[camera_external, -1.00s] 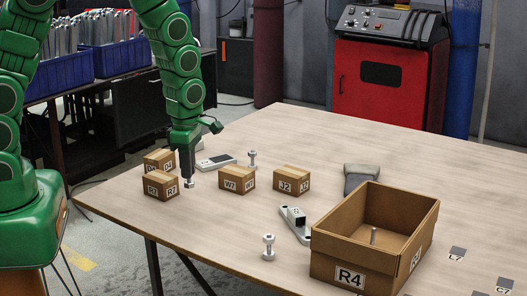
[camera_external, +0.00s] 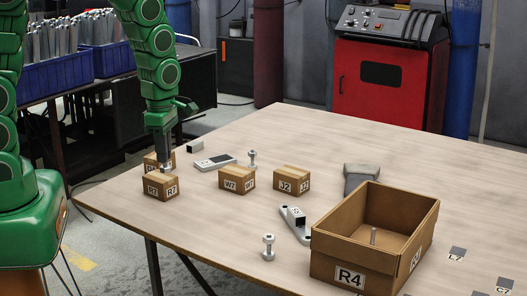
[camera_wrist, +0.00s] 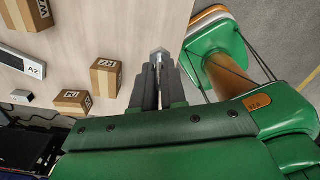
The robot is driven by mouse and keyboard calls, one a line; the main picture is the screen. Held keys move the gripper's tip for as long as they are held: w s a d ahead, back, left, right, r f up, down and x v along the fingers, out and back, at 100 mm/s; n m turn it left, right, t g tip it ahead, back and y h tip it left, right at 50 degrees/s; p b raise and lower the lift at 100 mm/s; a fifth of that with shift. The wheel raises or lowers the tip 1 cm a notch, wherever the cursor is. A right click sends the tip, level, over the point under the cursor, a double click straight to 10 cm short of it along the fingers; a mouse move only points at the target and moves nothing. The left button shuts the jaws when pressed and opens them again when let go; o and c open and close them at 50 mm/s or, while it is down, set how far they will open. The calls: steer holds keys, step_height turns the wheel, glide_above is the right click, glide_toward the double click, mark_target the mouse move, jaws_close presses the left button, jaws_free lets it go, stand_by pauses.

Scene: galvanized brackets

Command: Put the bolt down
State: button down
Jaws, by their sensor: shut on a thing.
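My gripper (camera_external: 165,158) is shut on a grey metal bolt (camera_wrist: 159,56). In the wrist view the bolt's head sticks out past the two dark fingertips (camera_wrist: 159,72), and its shank is mostly hidden between them. In the external view the bolt is small, just below the fingers, between the two boxes at the left end of the table. Its height above the table is hard to tell. Two other bolts stand on the table, one behind the W7 box (camera_external: 252,159) and one near the front (camera_external: 268,246). Another bolt (camera_external: 373,236) shows inside the R4 crate (camera_external: 335,250).
The R7 box (camera_external: 160,187) and a box behind it (camera_external: 151,160) are close to my gripper. The W7 box (camera_external: 232,181), J2 box (camera_external: 291,179), grey device (camera_external: 215,162) and bracket (camera_external: 295,222) lie rightward. The table's left edge is near. The table's back right is clear.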

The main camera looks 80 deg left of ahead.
step_height(320, 180, up, 2)
steer(key=shift+r, duration=0.1)
steer(key=shift+w+d, duration=0.15)
steer(key=shift+w, duration=0.15)
steer(key=w+d+m, duration=0.6)
steer(key=w+d, duration=0.2)
steer(key=w, duration=0.6)
steer(key=w+d+m, duration=0.6)
steer(key=w+d, duration=0.3)
steer(key=w, duration=0.6)
steer(key=w+d+m, duration=0.7)
steer(key=w+d, duration=0.2)
steer(key=w, duration=0.5)
steer(key=shift+w+d, duration=0.15)
steer(key=shift+w+d, duration=0.1)
steer(key=shift+f, duration=8.55)
steer(key=shift+f, duration=0.15)
steer(key=c, duration=1.2)
jaws_free()
